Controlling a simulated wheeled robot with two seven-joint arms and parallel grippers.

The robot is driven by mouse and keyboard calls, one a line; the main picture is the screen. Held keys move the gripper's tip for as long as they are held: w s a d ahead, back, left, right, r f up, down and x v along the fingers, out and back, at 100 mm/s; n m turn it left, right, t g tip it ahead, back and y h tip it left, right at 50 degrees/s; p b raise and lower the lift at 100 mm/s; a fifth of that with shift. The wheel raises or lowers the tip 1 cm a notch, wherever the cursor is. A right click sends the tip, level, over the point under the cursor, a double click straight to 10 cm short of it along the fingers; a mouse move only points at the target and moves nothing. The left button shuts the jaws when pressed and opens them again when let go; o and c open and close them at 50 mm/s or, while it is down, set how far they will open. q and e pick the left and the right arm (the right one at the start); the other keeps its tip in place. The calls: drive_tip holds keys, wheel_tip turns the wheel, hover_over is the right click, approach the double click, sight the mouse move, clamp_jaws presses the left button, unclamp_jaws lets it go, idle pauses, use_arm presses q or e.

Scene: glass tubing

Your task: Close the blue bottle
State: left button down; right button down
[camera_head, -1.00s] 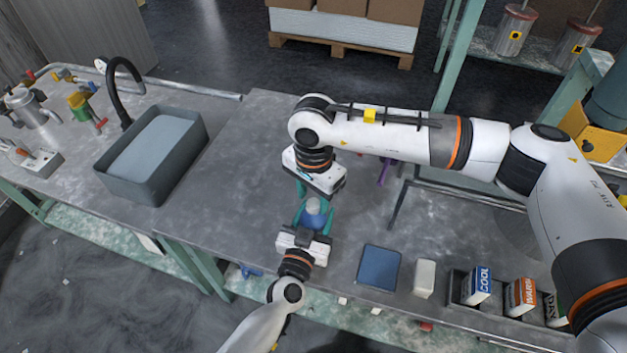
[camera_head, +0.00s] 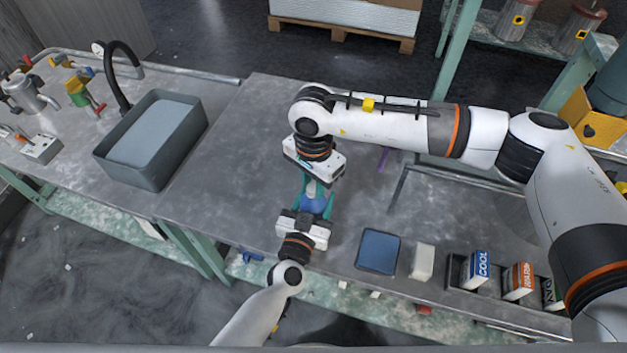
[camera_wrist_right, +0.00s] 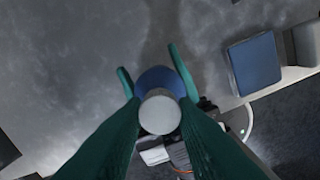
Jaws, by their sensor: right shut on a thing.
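The blue bottle (camera_head: 313,205) stands near the front edge of the grey table, with its round pale grey cap (camera_wrist_right: 160,113) at its top. My right gripper (camera_head: 314,190) comes from above and is shut on the cap; its green fingers sit on either side of the cap in the right wrist view. My left gripper (camera_head: 316,202) comes from the front, its teal fingers along both sides of the bottle body, and looks shut on it. The blue body (camera_wrist_right: 160,80) shows behind the cap in the wrist view. Whether the cap is seated on the neck is hard to tell.
A blue square pad (camera_head: 378,251) and a white block (camera_head: 422,262) lie to the right, then labelled boxes (camera_head: 476,268). A grey basin (camera_head: 152,140) is at the left. The table between basin and bottle is clear.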

drive_tip(key=m, duration=0.7)
drive_tip(key=shift+m, duration=0.3)
drive_tip(key=m, duration=0.4)
drive_tip(key=shift+m, duration=0.4)
drive_tip(key=m, duration=0.2)
drive_tip(key=shift+m, duration=0.4)
drive_tip(key=c, duration=1.2)
unclamp_jaws()
drive_tip(key=shift+o, duration=0.2)
drive_tip(key=shift+r, duration=2.25)
